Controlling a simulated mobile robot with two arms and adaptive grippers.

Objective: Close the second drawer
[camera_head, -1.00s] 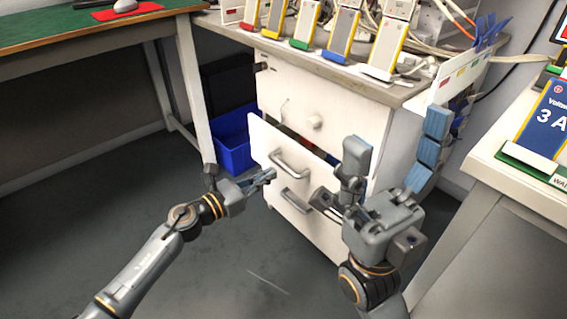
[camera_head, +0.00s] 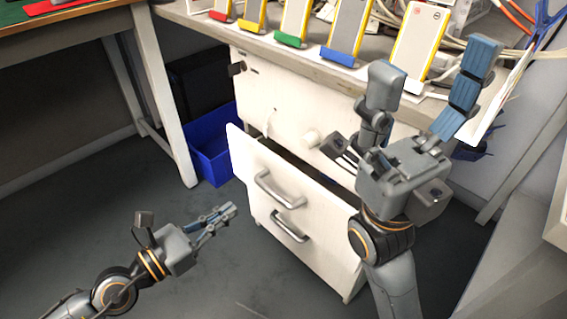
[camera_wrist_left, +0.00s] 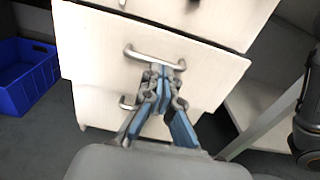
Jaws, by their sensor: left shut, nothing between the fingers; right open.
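The second drawer (camera_head: 247,162) of the white cabinet stands pulled out below the top drawer, with a metal bar handle (camera_head: 280,190) on its front. In the left wrist view, the drawer front (camera_wrist_left: 95,40) and its handle (camera_wrist_left: 145,55) lie just beyond my left fingertips. My left gripper (camera_head: 228,212) is shut and empty, in front of the drawer and to the left of its handle in the head view. Contact with the handle cannot be told. My right gripper (camera_head: 432,85) is open and raised before the cabinet's right side, hiding part of it.
A lower handle (camera_head: 289,227) sits below the second drawer's handle. A blue bin (camera_head: 215,160) stands left of the cabinet. Colored-edge pouch cells (camera_head: 345,30) stand on the worktop above. The floor at front left is clear.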

